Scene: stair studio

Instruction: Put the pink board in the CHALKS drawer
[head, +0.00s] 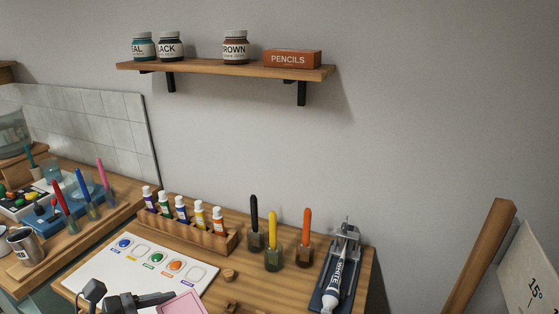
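The pink board (185,305) shows at the bottom edge of the head view, partly cut off by the frame. My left gripper (160,299), dark grey, reaches in from the lower left, and its finger tips overlap the board's upper left corner. I cannot tell whether the fingers are closed on the board or just above it. No drawer marked CHALKS is in view. My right gripper is not in view.
A white palette sheet (105,250) with paint spots and a wooden rack of paint bottles (185,228) lie on the desk. Jars with coloured handles (273,258) and a clamp stand with a white tube (337,280) stand right. A wall shelf (225,70) hangs above.

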